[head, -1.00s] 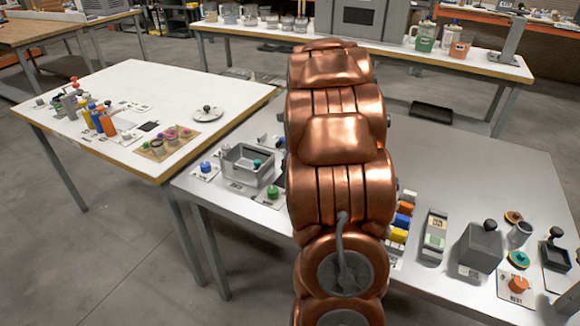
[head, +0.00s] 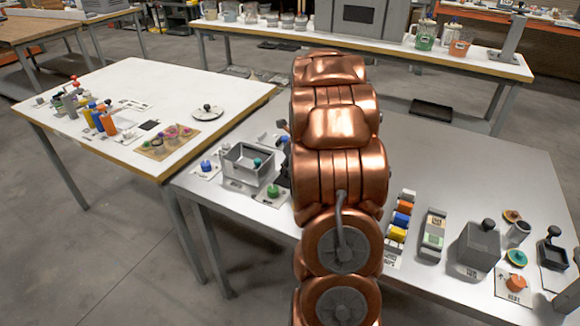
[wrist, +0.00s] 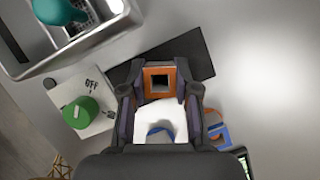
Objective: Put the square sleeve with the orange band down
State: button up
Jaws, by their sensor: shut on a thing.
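The square sleeve with the orange band (wrist: 160,68) shows in the wrist view as an orange square frame around a dark square opening. My gripper (wrist: 159,90) is shut on it, with a dark finger on each side. A dark flat mat (wrist: 197,51) lies beyond and partly behind the sleeve; I cannot tell how far above it the sleeve is. A white piece with a blue rounded part (wrist: 160,128) shows between the fingers, nearer the palm. In the head view my arm hides the sleeve and most of the gripper.
A metal basin (head: 236,172) with a teal item inside stands left of my arm. A green knob (wrist: 81,112) on an OFF plate is left of the gripper. An orange and blue piece (wrist: 218,131) lies to its right. A grey block (head: 478,247) stands farther right.

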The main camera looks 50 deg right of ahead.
jog(key=o, duration=0.9)
jog(key=shift+c, duration=0.2)
jog(key=v, duration=1.2)
jog(key=shift+b, duration=0.4)
jog(key=s+a+n+g+y, duration=0.1)
jog(key=s+a+n, duration=0.2)
jog(key=a+n, duration=0.8)
jog(key=s+a+n+g+y, duration=0.15)
jog(key=s+a+n, duration=0.35)
jog(key=a, duration=0.9)
jog(key=s+a+n+g+h, duration=0.1)
jog(key=s+a+n+g, duration=0.1)
jog(key=s+a+n, duration=0.4)
jog(key=s+a+f+n+g+h, duration=0.1)
jog(key=s+a+n, duration=0.5)
jog(key=s+n, duration=0.5)
jog(key=n, duration=0.4)
jog(key=shift+s+f+g, duration=0.3)
jog(key=shift+s+g, duration=0.05)
